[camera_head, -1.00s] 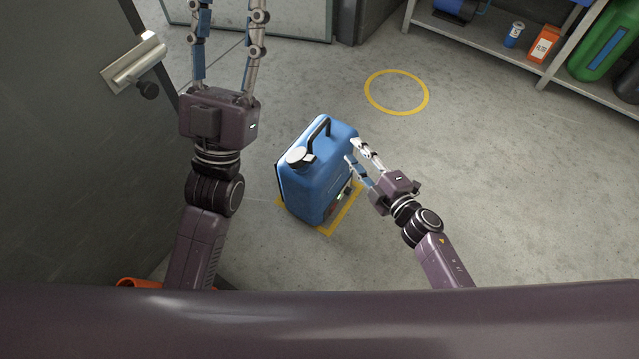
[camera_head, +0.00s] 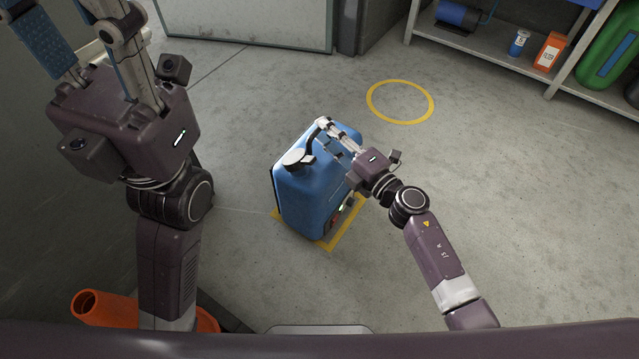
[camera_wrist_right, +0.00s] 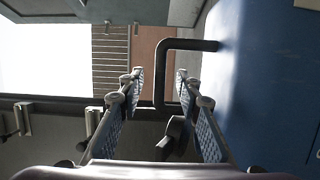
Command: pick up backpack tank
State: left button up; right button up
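The backpack tank (camera_head: 305,197) is a blue box-shaped canister with a white cap and a black top handle (camera_head: 313,137). It stands upright inside a yellow floor marking. My right gripper (camera_head: 327,134) is at the tank's top, by the handle. In the right wrist view, its fingers (camera_wrist_right: 160,78) are apart, with the black handle bar (camera_wrist_right: 185,45) reaching between the tips and the tank's blue wall (camera_wrist_right: 275,75) at right. Contact with the handle is not clear. My left gripper (camera_head: 88,35) is open and empty at upper left, its fingertips cut off by the frame.
A yellow floor ring (camera_head: 400,102) lies behind the tank. A shelf (camera_head: 478,62) at upper right holds a blue can (camera_head: 519,43), an orange box (camera_head: 549,52) and a green tank (camera_head: 612,55). An orange tube (camera_head: 105,308) lies at lower left. The floor right of the tank is clear.

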jog(key=shift+b+x, duration=0.3)
jog(key=shift+x, duration=1)
grip_shut()
jog(key=shift+w+r, duration=0.1)
jog(key=shift+r, duration=0.15)
